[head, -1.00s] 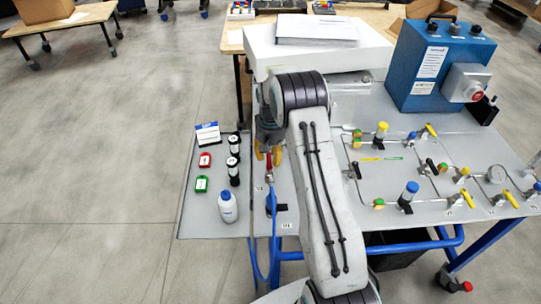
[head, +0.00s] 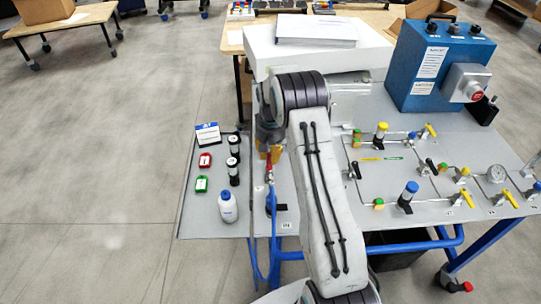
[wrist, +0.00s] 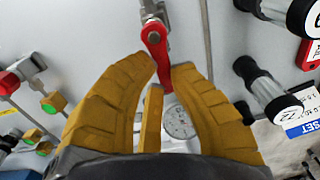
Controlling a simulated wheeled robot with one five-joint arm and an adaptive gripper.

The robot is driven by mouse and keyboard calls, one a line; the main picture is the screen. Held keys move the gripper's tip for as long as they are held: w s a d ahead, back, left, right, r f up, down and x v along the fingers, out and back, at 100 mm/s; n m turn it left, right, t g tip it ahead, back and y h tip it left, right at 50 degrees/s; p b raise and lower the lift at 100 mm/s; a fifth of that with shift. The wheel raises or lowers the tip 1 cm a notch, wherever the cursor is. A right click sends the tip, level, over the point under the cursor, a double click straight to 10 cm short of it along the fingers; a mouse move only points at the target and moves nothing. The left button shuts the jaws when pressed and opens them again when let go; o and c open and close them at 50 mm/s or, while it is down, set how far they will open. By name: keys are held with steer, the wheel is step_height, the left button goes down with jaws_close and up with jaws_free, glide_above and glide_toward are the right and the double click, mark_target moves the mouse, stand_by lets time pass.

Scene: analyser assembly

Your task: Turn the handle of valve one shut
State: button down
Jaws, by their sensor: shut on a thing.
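A red valve handle (wrist: 155,42) hangs from a metal valve body (wrist: 151,12) in the wrist view. My gripper (wrist: 166,72) has its yellow fingers closed about the handle's lower part, one on each side. In the head view, my gripper (head: 269,153) is over the left part of the bench, and the red handle (head: 269,174) shows just below its fingers. No label saying which valve this is can be read. My arm hides part of the panel to the right.
Several valves and a gauge (head: 496,174) lie to the right.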

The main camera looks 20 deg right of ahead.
steer(key=shift+s+f, duration=0.1)
steer(key=shift+f, duration=0.15)
steer(key=m+b, duration=0.1)
steer(key=m, duration=0.1)
steer(key=s+d+m+b, duration=0.1)
steer(key=m, duration=0.1)
steer(key=shift+f, duration=0.1)
steer(key=m, duration=0.2)
steer(key=s+m+b, duration=0.1)
steer(key=m+b, duration=0.1)
steer(key=m, duration=0.1)
steer(key=shift+s+d+m, duration=0.3)
steer(key=shift+s+d, duration=0.05)
steer(key=m, duration=0.1)
steer(key=s+m+b, duration=0.1)
steer(key=m, duration=0.2)
steer(key=shift+s, duration=0.25)
steer(key=shift+s+a+m+b, duration=0.15)
steer(key=shift+s+m+b, duration=0.15)
steer(key=shift+m, duration=0.75)
steer(key=shift+s+a+m+b, duration=0.1)
steer(key=shift+s+m+b, duration=0.2)
steer(key=shift+m, duration=0.75)
steer(key=c, duration=1.4)
jaws_free()
steer(key=o, duration=0.4)
steer(key=shift+w+r, duration=0.15)
steer(key=shift+r, duration=0.05)
